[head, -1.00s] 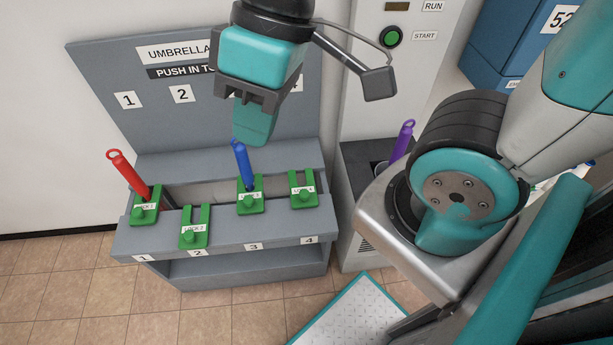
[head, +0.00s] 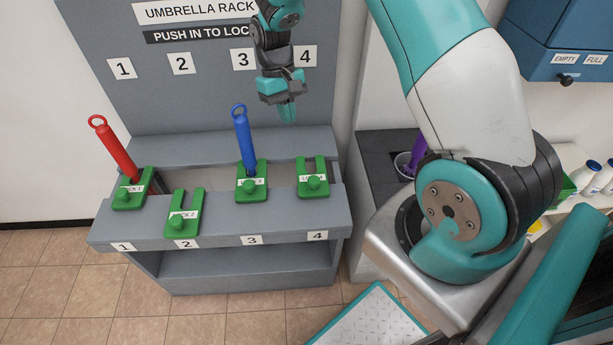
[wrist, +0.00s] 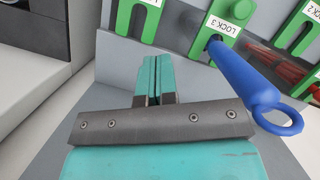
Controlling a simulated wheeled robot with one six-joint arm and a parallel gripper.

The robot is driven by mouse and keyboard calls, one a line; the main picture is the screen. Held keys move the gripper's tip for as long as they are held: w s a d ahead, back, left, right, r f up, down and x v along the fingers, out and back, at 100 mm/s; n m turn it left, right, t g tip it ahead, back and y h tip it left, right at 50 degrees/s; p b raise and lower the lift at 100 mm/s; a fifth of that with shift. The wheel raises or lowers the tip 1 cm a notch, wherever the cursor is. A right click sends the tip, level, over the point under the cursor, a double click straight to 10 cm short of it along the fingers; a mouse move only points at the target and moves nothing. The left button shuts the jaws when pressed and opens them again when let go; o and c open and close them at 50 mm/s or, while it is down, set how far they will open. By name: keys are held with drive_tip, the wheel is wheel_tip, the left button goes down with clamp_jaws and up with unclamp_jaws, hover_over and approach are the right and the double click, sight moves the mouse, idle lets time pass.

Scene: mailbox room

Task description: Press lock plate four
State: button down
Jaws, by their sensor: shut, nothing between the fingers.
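Lock plate four (head: 313,183) is a green forked plate with a round knob, at the right end of the grey rack's ledge. No umbrella stands in it. Part of it shows at the top of the wrist view (wrist: 124,18), its lower end cut off. My gripper (head: 288,113) is shut and empty. It hangs in front of the back panel, above and a little left of plate four in the head view, apart from it. In the wrist view its teal fingertips (wrist: 154,68) lie together just below plate four's fork.
Lock plate three (head: 251,190) holds a blue umbrella (head: 243,138), close to my gripper. Lock plate two (head: 183,217) is empty. Lock plate one (head: 125,200) holds a red umbrella (head: 115,150). A purple umbrella (head: 417,150) stands in a bin right of the rack.

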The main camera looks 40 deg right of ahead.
drive_tip(key=shift+w+d+f, duration=0.1)
drive_tip(key=shift+d+f, duration=0.4)
drive_tip(key=shift+f, duration=0.35)
drive_tip(key=b, duration=0.1)
approach(306, 179)
drive_tip(key=f, duration=0.1)
drive_tip(key=w+f, duration=0.1)
drive_tip(key=f, duration=0.1)
drive_tip(key=shift+d, duration=0.15)
drive_tip(key=s, duration=0.1)
drive_tip(key=s+f, duration=0.1)
drive_tip(key=s, duration=0.1)
drive_tip(key=shift+a, duration=0.2)
drive_tip(key=shift+s, duration=0.5)
drive_tip(key=shift+a, duration=0.1)
